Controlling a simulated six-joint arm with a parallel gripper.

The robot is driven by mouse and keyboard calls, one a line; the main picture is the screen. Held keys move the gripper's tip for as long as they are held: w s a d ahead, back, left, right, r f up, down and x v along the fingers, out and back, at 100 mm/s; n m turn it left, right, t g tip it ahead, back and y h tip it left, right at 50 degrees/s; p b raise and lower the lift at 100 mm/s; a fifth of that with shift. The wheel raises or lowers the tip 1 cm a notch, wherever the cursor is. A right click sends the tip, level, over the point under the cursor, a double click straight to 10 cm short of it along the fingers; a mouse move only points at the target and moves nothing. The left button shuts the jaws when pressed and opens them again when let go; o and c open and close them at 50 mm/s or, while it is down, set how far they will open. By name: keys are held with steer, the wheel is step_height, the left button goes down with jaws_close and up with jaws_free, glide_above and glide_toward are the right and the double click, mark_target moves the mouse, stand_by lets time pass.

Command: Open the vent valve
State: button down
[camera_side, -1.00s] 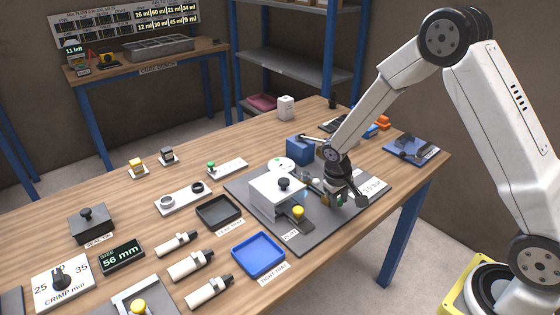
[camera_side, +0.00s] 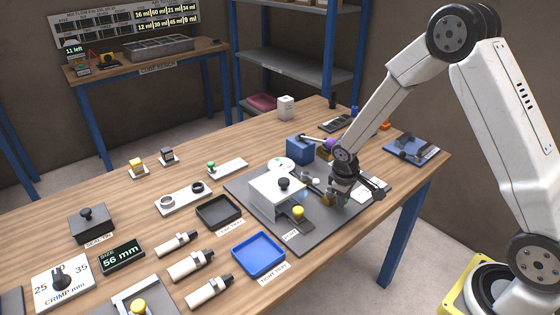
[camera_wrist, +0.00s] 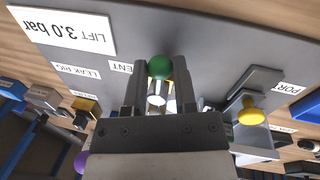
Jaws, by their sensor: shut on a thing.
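The vent valve shows as a green ball knob (camera_wrist: 159,67) in the wrist view, beside a partly covered label ending in "ENT". My gripper (camera_wrist: 158,82) is shut on this green knob, with one dark finger on each side of it. Bright metal parts show between the fingers below the knob. In the side view my gripper (camera_side: 337,198) is low over the right part of the dark grey plate (camera_side: 330,226); the green knob is hidden there.
A white box with a black knob (camera_side: 284,183) and a yellow knob (camera_side: 298,211) stand left of my gripper. A blue box (camera_side: 299,150) and a purple knob (camera_side: 330,142) are behind. A "LIFT 3.0 bar" card (camera_wrist: 65,30) lies close by. An empty blue tray (camera_side: 258,254) is in front.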

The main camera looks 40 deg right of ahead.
steer(key=c, duration=0.7)
jaws_free()
steer(key=shift+r, duration=0.15)
step_height(320, 180, up, 8)
steer(key=a, duration=0.1)
steer(key=shift+s+a+f, duration=0.15)
steer(key=shift+a+f, duration=0.05)
steer(key=shift+f, duration=0.05)
steer(key=s+a+r+m+t+y, duration=0.2)
steer(key=s+a, duration=0.5)
steer(key=s, duration=0.5)
steer(key=shift+s+a+r, duration=0.15)
steer(key=shift+s+r, duration=0.1)
steer(key=shift+r, duration=0.15)
